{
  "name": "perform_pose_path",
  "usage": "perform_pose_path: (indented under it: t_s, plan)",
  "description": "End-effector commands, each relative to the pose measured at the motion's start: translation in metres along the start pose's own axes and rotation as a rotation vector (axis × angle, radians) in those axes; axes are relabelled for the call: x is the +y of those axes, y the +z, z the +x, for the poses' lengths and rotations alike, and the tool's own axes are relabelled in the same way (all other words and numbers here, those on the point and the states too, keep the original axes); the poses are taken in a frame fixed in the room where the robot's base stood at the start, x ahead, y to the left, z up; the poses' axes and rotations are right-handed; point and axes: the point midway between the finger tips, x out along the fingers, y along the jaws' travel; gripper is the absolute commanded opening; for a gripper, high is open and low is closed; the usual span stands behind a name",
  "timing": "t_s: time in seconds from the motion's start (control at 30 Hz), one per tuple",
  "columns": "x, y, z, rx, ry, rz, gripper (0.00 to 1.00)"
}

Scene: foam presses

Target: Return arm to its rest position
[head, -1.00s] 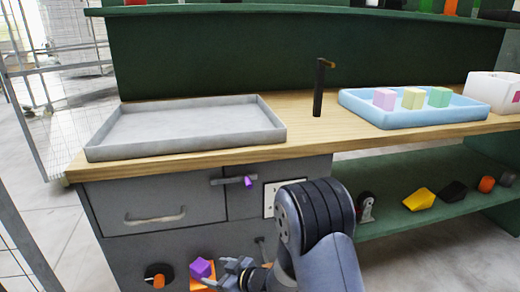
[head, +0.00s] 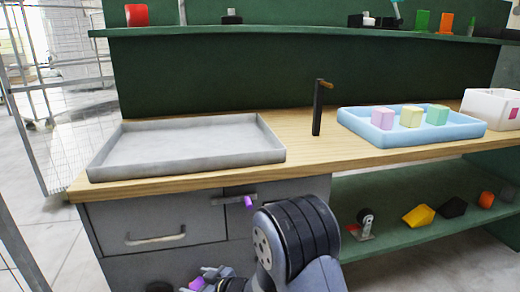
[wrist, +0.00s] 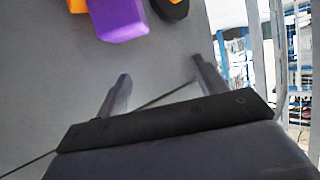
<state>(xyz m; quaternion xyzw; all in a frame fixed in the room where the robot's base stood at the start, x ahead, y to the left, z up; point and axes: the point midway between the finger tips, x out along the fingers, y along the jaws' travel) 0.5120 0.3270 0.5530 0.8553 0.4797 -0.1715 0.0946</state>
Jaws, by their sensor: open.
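My gripper (head: 208,276) is low in front of the grey cabinet, near the bottom edge of the head view. In the wrist view its two fingers (wrist: 160,88) stand apart with nothing between them. A purple block (wrist: 122,18) lies beyond the fingertips, with an orange piece (wrist: 76,5) beside it. In the head view a bit of the purple block (head: 197,283) shows by the fingers. My arm hides part of the cabinet front.
The wooden worktop holds an empty grey tray (head: 128,172), a black post (head: 318,108) and a blue tray (head: 400,138) with pastel blocks. A purple-tipped handle (head: 248,202) sticks out of the cabinet (head: 120,215). A lower green shelf (head: 385,195) holds several small parts.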

Motion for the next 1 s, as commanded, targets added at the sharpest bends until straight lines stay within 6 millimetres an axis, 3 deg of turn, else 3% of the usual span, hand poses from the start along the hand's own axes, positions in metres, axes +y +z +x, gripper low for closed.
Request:
perform_pose_path:
  t_s: [0.87,1.0]
  plan:
    - [-0.115,0.044,-0.105,-0.001,-0.003,-0.001,0.67]
    - [-0.105,0.029,-0.115,0.002,0.031,0.013,0.67]
